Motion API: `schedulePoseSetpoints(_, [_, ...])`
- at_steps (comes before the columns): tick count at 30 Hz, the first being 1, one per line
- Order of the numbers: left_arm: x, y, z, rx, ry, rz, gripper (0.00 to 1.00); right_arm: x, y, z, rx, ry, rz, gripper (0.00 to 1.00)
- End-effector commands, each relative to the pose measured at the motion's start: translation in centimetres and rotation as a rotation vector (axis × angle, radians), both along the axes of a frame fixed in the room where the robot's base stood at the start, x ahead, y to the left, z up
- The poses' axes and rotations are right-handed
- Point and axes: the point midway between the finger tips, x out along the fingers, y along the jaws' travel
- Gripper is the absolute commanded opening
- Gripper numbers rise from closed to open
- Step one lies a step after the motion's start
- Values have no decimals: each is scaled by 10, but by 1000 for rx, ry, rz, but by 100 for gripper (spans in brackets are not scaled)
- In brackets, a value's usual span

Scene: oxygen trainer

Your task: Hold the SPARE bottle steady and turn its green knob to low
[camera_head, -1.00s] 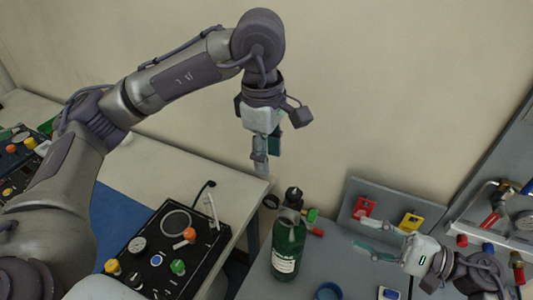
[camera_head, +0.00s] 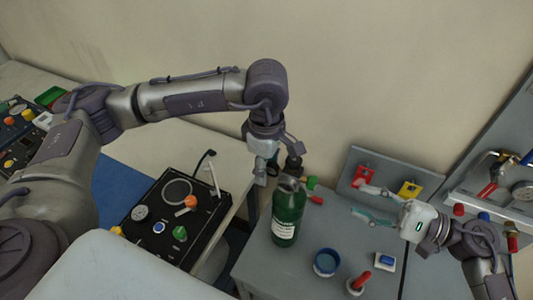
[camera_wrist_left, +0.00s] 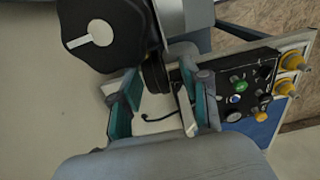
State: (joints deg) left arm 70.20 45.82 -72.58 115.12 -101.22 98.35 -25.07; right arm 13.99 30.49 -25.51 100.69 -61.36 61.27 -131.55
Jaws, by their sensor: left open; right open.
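The dark green bottle (camera_head: 287,218) stands upright on the grey table; its label is too small to read. It has a black top (camera_head: 294,168) and a green knob (camera_head: 312,183) at its neck, with a red part beside it. My left gripper (camera_head: 263,172) is open and empty, just left of the bottle's top. In the left wrist view its teal-padded fingers (camera_wrist_left: 163,108) are apart, and a black knob-like top with a white mark (camera_wrist_left: 100,34) looms close by. My right gripper (camera_head: 363,201) is open and empty, right of the bottle, fingers pointing left towards it.
A black control panel (camera_head: 147,246) with coloured knobs lies on the left bench. A blue cup (camera_head: 327,262), a red-handled piece (camera_head: 360,281) and a small blue-white block (camera_head: 385,261) are on the grey table. Red and yellow fittings (camera_head: 410,188) are on a rack behind my right gripper.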

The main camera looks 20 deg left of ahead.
Motion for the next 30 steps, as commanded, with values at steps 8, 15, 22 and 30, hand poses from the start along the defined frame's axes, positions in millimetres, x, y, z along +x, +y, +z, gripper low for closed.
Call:
schedulePoseSetpoints(8, [0, 0, -6, 0, 0, 0, 46, 0, 0, 0, 0, 0, 0, 42])
schedulePoseSetpoints(15, [0, 0, -6, 0, 0, 0, 22, 0, 0, 0, 0, 0, 0, 42])
schedulePoseSetpoints(22, [0, 0, -6, 0, 0, 1, 0, 0, 0, 0, 0, 0, 0, 42])
schedulePoseSetpoints(30, [0, 0, -5, 0, -1, 1, 0, 0, 0, 0, 0, 0, 0, 47])
